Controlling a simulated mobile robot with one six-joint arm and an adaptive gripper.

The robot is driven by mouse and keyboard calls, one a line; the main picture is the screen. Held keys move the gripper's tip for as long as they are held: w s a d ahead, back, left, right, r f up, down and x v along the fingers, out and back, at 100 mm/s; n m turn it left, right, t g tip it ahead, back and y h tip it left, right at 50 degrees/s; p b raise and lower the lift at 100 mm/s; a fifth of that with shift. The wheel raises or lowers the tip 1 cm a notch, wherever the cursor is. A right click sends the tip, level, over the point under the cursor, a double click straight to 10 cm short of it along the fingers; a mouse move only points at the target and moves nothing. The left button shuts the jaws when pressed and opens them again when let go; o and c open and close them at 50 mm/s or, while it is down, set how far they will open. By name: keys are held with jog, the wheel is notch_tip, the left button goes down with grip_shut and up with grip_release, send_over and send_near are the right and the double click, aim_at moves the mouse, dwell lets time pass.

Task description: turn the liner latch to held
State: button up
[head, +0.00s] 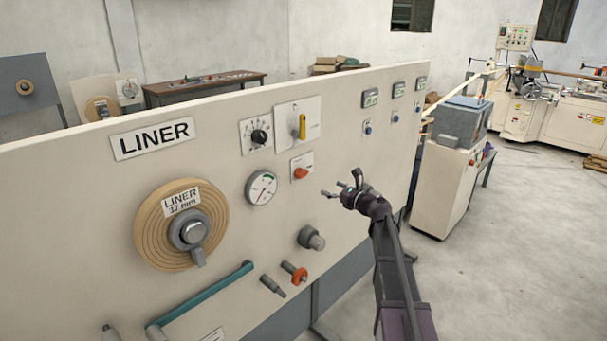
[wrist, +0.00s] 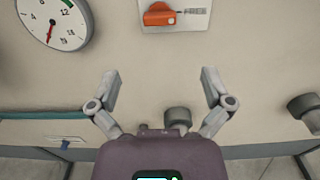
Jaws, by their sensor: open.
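A small white plate on the LINER panel carries an orange turn-knob (head: 301,173). My gripper (head: 340,184) is open and empty, in front of the panel and to the right of the orange knob. In the wrist view my gripper (wrist: 160,88) has its fingers spread below the knob, apart from it.
A round gauge (head: 261,188) and a black dial (head: 259,136) sit left of the knob. A grey knob (head: 312,238) sticks out below. The liner roll (head: 167,225) and a teal bar (head: 205,297) are at left. Several small displays line the panel's right end.

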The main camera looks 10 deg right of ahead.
aim_at(304, 176)
jog(key=shift+s+r, duration=0.1)
jog(key=shift+s, duration=0.05)
jog(key=x, duration=1.3)
jog(key=shift+w+a, duration=0.15)
jog(key=shift+w, duration=0.15)
jog(key=c, duration=1)
jog(key=shift+a, duration=0.15)
jog(key=shift+c, duration=0.3)
